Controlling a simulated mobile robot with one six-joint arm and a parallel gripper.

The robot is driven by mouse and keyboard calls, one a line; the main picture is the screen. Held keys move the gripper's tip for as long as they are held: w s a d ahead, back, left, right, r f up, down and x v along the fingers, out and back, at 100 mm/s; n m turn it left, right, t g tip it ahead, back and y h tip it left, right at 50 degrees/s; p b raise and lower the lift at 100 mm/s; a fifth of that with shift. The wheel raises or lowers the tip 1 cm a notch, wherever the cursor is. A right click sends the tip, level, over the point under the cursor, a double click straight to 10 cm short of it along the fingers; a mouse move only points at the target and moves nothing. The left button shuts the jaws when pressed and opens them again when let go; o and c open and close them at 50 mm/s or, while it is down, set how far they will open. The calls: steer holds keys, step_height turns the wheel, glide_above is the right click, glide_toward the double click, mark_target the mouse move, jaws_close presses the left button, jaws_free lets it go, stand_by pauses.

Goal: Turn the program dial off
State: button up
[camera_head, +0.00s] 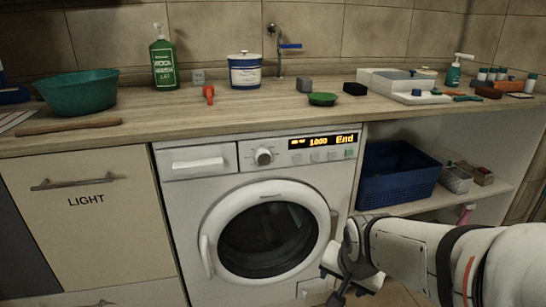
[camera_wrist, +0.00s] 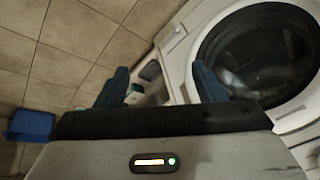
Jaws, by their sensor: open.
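The program dial (camera_head: 263,156) is a round knob on the white washing machine's (camera_head: 180,220) control panel, left of the lit display (camera_head: 322,141). The display reads "1000" and "End" in orange. The washer's round door (camera_head: 265,230) is closed, with a dark glass; it also shows at the upper right in the wrist view (camera_wrist: 262,58). My gripper (camera_head: 340,282) is low in front of the machine's lower right, well below the dial. In the wrist view its two dark fingers (camera_wrist: 160,85) are apart with nothing held between them. The dial is not visible in the wrist view.
The wooden counter (camera_head: 225,105) above holds a green basin (camera_head: 78,92), a green bottle (camera_head: 163,62), a white-and-blue tub (camera_head: 244,71) and a red item (camera_head: 208,93). A blue basket (camera_head: 395,175) stands on the open shelf at right. The space before the control panel is clear.

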steer(key=w+a+r+m+t, duration=0.1)
steer(key=w+a+m+t, duration=0.15)
steer(key=w+m, duration=0.3)
steer(key=m+t+y+p, duration=0.2)
steer(key=m+t+y, duration=0.6)
steer(key=m, duration=1.1)
glide_toward(265, 160)
steer(key=a+f+t+h, duration=0.1)
steer(key=a+t+h, duration=0.1)
steer(key=b+x, duration=0.1)
steer(key=x, duration=0.6)
steer(key=shift+w+b, duration=0.2)
steer(key=shift+b, duration=0.15)
